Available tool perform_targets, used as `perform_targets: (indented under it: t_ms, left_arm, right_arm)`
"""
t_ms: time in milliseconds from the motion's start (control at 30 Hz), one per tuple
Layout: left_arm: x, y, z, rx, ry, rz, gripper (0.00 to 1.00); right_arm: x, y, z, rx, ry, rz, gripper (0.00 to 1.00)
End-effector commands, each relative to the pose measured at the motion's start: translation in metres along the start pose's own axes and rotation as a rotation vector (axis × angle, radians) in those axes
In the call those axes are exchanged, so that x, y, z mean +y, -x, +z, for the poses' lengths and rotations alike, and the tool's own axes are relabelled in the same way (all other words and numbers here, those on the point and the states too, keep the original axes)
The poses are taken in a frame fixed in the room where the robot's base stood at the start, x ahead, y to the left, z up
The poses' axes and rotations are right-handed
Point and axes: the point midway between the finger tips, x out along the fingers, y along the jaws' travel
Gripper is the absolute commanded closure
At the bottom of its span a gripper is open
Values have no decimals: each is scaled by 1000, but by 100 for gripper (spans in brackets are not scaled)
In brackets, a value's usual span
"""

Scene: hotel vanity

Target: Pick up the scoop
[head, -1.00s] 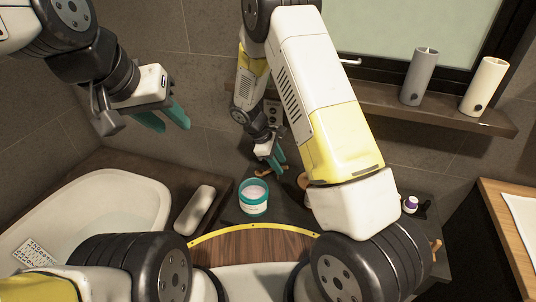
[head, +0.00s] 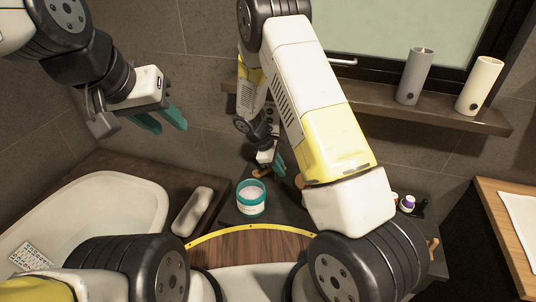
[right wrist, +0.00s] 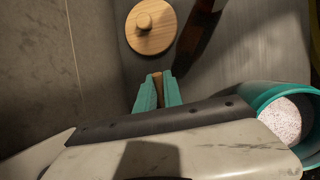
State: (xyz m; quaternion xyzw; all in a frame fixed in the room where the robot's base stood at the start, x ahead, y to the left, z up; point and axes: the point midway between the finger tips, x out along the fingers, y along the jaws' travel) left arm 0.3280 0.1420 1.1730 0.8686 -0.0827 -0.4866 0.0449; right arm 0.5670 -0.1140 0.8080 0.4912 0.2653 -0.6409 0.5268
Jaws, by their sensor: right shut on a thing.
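The scoop (right wrist: 159,86) is a brown wooden piece. In the right wrist view it shows between the teal fingers of my right gripper (right wrist: 158,90), which is shut on it. In the head view, my right gripper (head: 276,165) is low over the dark counter behind the jar, and a bit of brown wood (head: 262,174) shows at its fingers. The rest of the scoop is hidden. My left gripper (head: 162,120) is open and empty, high above the tub at the left.
A teal jar of white grains (head: 251,199) stands open near the gripper; it also shows in the right wrist view (right wrist: 283,120). A round wooden lid with a knob (right wrist: 152,28) lies on the counter. A pale basin (head: 120,215) is at left, a shelf with two cylinders (head: 414,75) at back right.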

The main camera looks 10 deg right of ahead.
Motion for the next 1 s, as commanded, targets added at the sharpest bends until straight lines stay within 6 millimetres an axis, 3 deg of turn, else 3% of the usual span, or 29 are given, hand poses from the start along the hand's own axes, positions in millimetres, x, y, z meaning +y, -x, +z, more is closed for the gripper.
perform_targets:
  t_ms: [167, 367, 800, 1000]
  left_arm:
    - [0, 0, 0, 0, 0, 0, 64]
    - [0, 0, 0, 0, 0, 0, 64]
    - [0, 0, 0, 0, 0, 0, 64]
    - [0, 0, 0, 0, 0, 0, 64]
  right_arm:
    - [-1, 4, 1, 1, 0, 1, 100]
    - [2, 24, 9, 2, -2, 3, 100]
    - [18, 108, 44, 3, -3, 2, 100]
    - [-28, 116, 42, 1, 7, 1, 100]
